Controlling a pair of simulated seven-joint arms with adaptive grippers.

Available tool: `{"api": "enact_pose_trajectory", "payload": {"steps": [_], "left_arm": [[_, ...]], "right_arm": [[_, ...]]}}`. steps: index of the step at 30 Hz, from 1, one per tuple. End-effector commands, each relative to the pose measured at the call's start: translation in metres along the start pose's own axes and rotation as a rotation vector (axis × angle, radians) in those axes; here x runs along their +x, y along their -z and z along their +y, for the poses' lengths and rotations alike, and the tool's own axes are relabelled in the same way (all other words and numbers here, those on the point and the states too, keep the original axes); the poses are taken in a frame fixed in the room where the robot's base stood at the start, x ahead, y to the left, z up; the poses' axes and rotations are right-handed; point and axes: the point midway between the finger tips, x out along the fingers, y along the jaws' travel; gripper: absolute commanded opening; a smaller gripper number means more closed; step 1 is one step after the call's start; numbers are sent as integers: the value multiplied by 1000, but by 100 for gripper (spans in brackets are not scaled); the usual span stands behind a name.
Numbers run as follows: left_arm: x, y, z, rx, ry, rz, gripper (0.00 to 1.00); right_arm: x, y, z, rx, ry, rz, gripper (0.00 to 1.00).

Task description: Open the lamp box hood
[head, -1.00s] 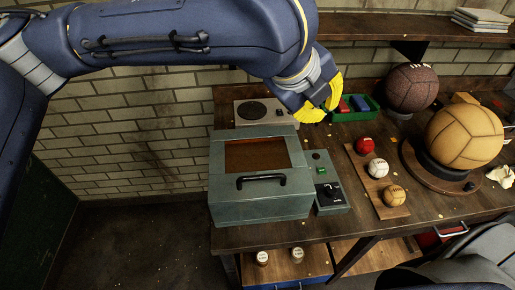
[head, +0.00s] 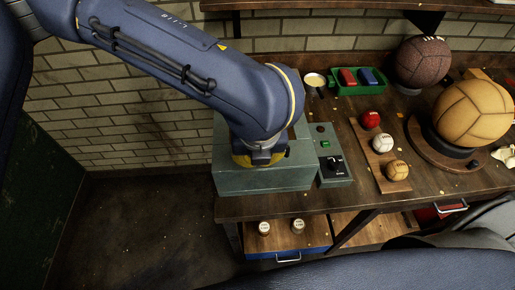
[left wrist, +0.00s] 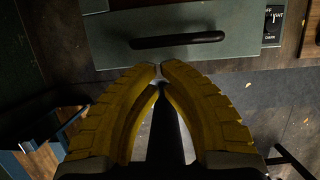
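The grey-green lamp box (head: 230,180) stands at the left end of the workbench, its hood down. My left arm hides most of its top and its window in the head view. The black bar handle (left wrist: 178,40) runs across the hood front in the left wrist view; it is hidden in the head view. My left gripper (left wrist: 160,69) has yellow fingers whose tips meet, almost touching, with nothing between them. The tips point at the handle and appear just short of it, apart from it. My right gripper is not in view.
A control panel with a black switch (head: 333,166) adjoins the box on the right. Beyond it are a board with small balls (head: 377,158), a green tray (head: 343,91), a brown ball (head: 423,63) and a large tan ball (head: 473,112). The floor in front is open.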

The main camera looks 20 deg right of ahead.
Motion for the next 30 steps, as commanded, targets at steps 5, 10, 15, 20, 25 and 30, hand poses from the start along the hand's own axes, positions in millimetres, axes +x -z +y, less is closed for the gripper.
{"api": "enact_pose_trajectory", "payload": {"steps": [5,10,15,20,25,30], "left_arm": [[22,1,0,-1,1,3,0],[36,0,0,-2,2,3,0],[44,0,0,-1,1,0,0],[46,0,0,-1,1,0,0],[46,0,0,-1,1,0,0],[45,-1,0,-1,2,1,0]], "right_arm": [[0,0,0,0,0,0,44],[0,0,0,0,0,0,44],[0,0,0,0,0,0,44],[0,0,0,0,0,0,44],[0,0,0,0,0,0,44],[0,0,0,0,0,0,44]]}}
